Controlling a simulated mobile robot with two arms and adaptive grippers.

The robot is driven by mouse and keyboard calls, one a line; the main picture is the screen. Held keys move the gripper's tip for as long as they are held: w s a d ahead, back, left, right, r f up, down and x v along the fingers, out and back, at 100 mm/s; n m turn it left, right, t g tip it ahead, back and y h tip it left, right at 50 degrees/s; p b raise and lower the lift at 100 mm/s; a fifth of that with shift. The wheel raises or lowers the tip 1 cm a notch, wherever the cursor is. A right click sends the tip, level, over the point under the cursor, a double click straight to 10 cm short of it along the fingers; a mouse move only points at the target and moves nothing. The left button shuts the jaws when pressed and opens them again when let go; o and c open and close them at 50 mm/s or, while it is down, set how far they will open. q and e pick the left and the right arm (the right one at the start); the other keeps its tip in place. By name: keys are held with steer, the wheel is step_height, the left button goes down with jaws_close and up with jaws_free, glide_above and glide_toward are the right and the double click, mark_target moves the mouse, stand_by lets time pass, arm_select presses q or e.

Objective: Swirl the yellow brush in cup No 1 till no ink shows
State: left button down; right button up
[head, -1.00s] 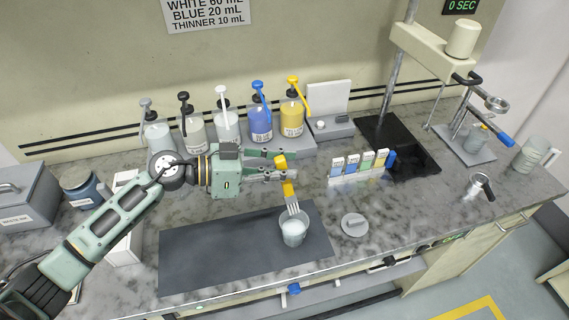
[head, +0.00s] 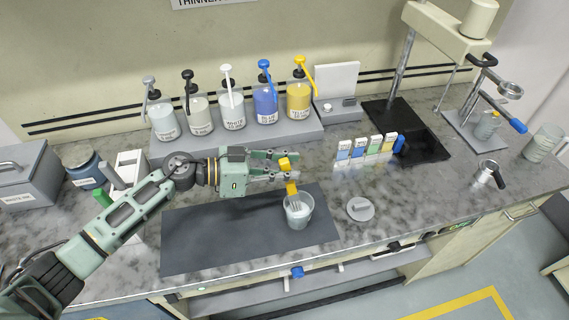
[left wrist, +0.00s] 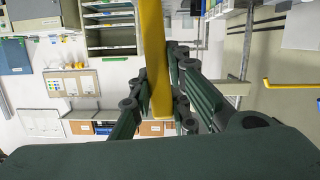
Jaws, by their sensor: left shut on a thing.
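My left gripper (head: 296,166) is shut on the handle of the yellow brush (head: 291,188). The handle shows above and below the fingers, and in the left wrist view the yellow handle (left wrist: 153,60) runs between them. The brush points down into a clear cup (head: 304,222) on the dark mat. Its pale, forked-looking head is inside the rim, and its tip is hard to make out. The cup stands upright with pale contents; I see no clear ink colour and can read no number on it. My right gripper is out of view.
Several pump bottles (head: 231,106) stand on a grey rack behind my gripper. A grey lid (head: 360,208) lies right of the cup. The mat (head: 215,240) left of the cup is bare.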

mark_target(289, 182)
arm_select(q)
steer(key=shift+s+d+f+b, duration=0.1)
steer(key=shift+d+f+b, duration=0.15)
steer(key=shift+f, duration=0.75)
steer(key=shift+d+f+b, duration=0.15)
steer(key=shift+f+b, duration=0.15)
steer(key=shift+f, duration=0.7)
